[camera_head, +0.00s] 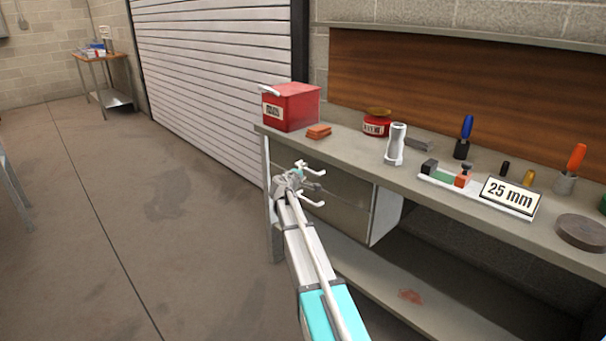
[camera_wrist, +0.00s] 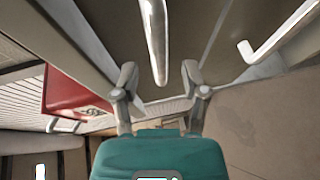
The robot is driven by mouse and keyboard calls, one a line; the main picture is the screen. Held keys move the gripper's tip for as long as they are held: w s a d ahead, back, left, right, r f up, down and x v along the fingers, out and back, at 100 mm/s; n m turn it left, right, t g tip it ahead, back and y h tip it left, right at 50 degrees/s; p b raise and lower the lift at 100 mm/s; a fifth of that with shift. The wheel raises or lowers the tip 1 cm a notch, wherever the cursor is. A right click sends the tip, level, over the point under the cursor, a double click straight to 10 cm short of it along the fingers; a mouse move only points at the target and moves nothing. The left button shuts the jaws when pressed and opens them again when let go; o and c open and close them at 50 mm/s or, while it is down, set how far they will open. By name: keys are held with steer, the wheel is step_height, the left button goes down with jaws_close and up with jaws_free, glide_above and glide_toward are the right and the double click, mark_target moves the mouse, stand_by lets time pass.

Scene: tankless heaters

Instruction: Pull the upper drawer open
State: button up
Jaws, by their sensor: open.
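The grey upper drawer (camera_head: 346,187) sits under the workbench top and looks shut. Its pale bar handle (camera_head: 315,171) sticks out beside my gripper (camera_head: 296,178). In the wrist view my gripper (camera_wrist: 159,76) is open, with one finger on each side of the near end of the upper handle (camera_wrist: 154,40). The fingers look apart from the bar; I cannot tell the exact depth. The lower drawer's handle (camera_head: 314,202) is just below in the head view. It also shows at the right of the wrist view (camera_wrist: 275,45), outside the fingers.
The workbench (camera_head: 345,146) overhangs the drawers. A red box (camera_head: 292,107) stands on its left end, and several tools and a "25 mm" sign (camera_head: 510,196) stand farther right. A lower shelf (camera_head: 375,285) runs beneath. The floor (camera_head: 170,200) to the left is clear.

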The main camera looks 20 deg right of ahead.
steer(key=shift+x, duration=1.4)
jaws_close()
